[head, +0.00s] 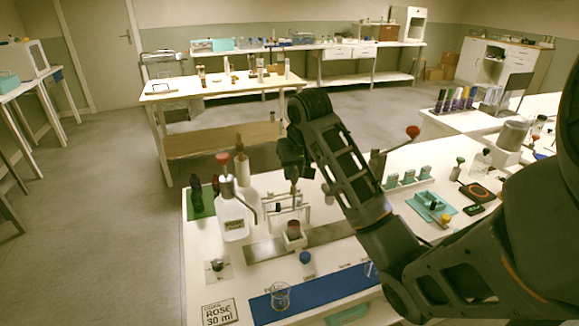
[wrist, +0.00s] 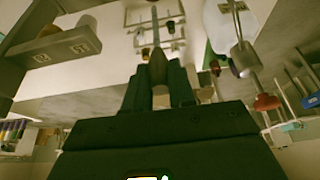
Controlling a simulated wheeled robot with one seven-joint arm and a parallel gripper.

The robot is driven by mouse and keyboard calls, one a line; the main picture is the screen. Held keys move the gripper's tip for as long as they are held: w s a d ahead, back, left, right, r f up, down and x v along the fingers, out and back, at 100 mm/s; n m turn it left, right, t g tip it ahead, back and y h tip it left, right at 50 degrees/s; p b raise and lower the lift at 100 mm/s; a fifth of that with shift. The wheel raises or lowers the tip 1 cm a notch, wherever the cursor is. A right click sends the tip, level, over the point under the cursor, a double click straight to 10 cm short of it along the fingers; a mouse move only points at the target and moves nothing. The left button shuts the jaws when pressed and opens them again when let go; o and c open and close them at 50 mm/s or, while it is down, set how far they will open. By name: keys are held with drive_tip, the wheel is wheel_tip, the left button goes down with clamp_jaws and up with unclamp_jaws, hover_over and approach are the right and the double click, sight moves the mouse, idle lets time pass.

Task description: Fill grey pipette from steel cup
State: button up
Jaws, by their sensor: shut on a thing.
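My gripper (head: 293,177) points down above the front bench, over a clear-framed rack. In the wrist view my gripper (wrist: 158,92) is shut on the grey pipette (wrist: 157,66), holding it by its bulb. In the head view the pipette is too small to tell apart from the fingers. A small steel cup (head: 217,265) seems to stand on a pale square plate at the bench's front left, apart from the gripper. I cannot tell whether it holds liquid.
The rack (head: 270,212) stands below my gripper, with a dark red jar (head: 293,229) in front. A blue mat (head: 310,294) with a glass beaker (head: 280,296) lies in front.

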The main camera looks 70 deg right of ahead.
sight(294, 203)
drive_tip(key=shift+a, duration=0.15)
drive_tip(key=shift+s+f+b, duration=0.1)
drive_tip(key=shift+f+b, duration=2.2)
drive_tip(key=shift+f, duration=3.15)
drive_tip(key=shift+o, duration=0.5)
clamp_jaws()
